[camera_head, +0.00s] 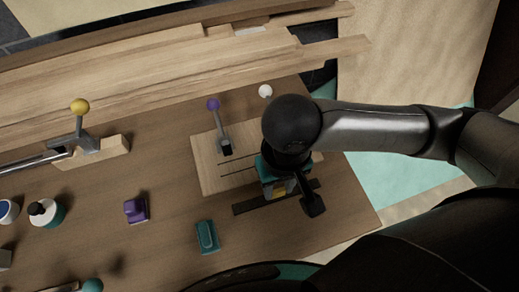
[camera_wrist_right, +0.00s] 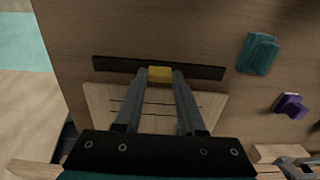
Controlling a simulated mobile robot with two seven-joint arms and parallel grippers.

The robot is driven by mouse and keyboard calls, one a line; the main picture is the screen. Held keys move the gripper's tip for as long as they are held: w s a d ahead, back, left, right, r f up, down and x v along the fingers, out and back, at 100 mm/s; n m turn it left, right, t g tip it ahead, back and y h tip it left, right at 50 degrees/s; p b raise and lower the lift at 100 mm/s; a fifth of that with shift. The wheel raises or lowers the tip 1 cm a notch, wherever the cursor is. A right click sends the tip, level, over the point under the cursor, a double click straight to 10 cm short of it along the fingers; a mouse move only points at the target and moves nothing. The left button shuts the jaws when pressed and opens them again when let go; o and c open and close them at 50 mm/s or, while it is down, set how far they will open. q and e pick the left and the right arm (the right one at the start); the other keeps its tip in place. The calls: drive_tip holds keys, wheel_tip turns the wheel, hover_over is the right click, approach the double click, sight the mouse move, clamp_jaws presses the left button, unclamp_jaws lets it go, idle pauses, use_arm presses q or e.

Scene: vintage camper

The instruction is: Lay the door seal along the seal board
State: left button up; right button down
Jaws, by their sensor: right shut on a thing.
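The door seal looks to be the dark flat strip (camera_head: 246,208) with a yellow block at its middle; the block (camera_wrist_right: 160,74) shows between my fingers in the right wrist view. My right gripper (camera_head: 279,191) is shut on that yellow block. The seal board looks to be the pale wooden board (camera_head: 208,177) with thin dark lines across it; its lined face also shows in the wrist view (camera_wrist_right: 205,107). The strip runs roughly parallel to the board's near edge, in front of it. I cannot tell whether it touches the table. My right arm hides the board's right part. My left gripper is not in view.
A purple-knobbed lever (camera_head: 221,128) stands on the board. A teal block (camera_head: 207,236), a purple block (camera_head: 136,209) and a bottle (camera_head: 46,213) stand nearby. A yellow-knobbed clamp (camera_head: 80,133) is left, planks (camera_head: 150,70) behind. Free table lies between the purple block and the board.

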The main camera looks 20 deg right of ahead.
drive_tip(key=w, duration=0.7)
drive_tip(key=w+b, duration=0.1)
drive_tip(key=w, duration=0.3)
drive_tip(key=shift+w+a, duration=0.2)
drive_tip(key=shift+a, duration=0.05)
wheel_tip(320, 180, down, 4)
drive_tip(key=shift+r+b, duration=0.2)
drive_tip(key=shift+b, duration=0.25)
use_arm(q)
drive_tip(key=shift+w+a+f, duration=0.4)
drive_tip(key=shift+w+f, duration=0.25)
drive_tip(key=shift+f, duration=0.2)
use_arm(e)
drive_tip(key=shift+r, duration=0.1)
drive_tip(key=c, duration=0.5)
unclamp_jaws()
use_arm(q)
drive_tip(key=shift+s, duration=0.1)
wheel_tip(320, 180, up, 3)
drive_tip(key=p, duration=0.3)
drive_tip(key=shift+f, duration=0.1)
use_arm(e)
wheel_tip(320, 180, up, 12)
